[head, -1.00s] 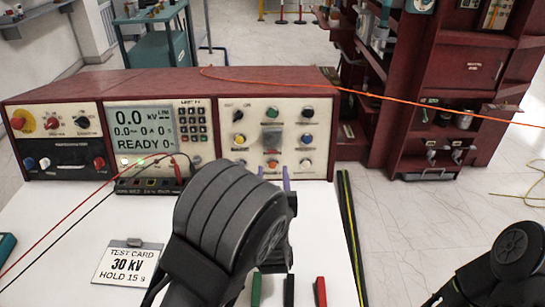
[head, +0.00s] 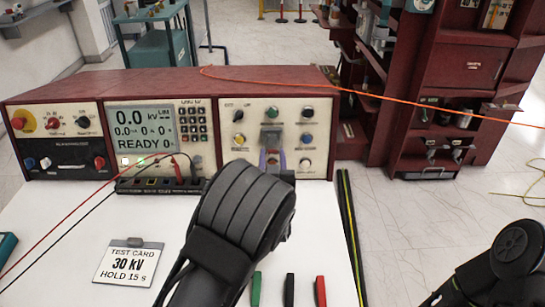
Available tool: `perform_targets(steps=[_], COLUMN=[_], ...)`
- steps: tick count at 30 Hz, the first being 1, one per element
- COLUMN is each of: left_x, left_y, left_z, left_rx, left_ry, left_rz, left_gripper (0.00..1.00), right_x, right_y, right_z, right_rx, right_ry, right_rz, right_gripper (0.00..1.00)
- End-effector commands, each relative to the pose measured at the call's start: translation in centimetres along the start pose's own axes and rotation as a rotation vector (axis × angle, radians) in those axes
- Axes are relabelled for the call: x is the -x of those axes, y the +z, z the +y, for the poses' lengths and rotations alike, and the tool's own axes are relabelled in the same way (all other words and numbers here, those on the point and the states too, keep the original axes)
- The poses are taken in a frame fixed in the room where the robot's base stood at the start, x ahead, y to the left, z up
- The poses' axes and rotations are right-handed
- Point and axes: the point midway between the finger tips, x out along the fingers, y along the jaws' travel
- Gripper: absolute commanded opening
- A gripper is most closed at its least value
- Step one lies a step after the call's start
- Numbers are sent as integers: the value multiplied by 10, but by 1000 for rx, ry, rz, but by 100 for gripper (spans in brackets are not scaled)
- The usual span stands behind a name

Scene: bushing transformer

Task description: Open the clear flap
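The clear flap (head: 270,137) is a small greyish see-through cover in the middle of the right-hand control panel (head: 235,155) of the test console. Whether it is lifted at all I cannot tell. My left gripper (head: 272,161) shows two thin purple fingers standing apart, just below the flap and in front of the orange button. Whether the fingers touch the flap is not clear. My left wrist hides the gripper's body and the panel's lower edge. Of my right arm only a dark link shows at the lower right; its gripper is out of view.
Coloured knobs and buttons surround the flap. The console display (head: 145,130) reads READY. A test card (head: 127,262) and green, black and red leads lie on the white tabletop (head: 60,225). An orange cable (head: 400,103) runs across the console's top to the right.

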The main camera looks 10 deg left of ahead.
Motion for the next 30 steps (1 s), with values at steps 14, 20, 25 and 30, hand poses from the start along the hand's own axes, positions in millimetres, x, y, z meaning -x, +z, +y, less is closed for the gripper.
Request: perform_targets(steps=[14,20,25,30], left_x=[0,0,1,2], left_y=[0,0,-2,-7], left_z=[0,0,0,0], left_rx=[0,0,0,1], left_ry=[0,0,0,0], left_rz=[0,0,-8,-43], left_gripper=[0,0,0,0], right_x=[0,0,3,14], right_y=[0,0,0,0], right_z=[0,0,-1,-5], right_rx=[0,0,0,-1], right_ry=[0,0,0,0], right_rz=[0,0,0,0], right_gripper=[36,36,36,36])
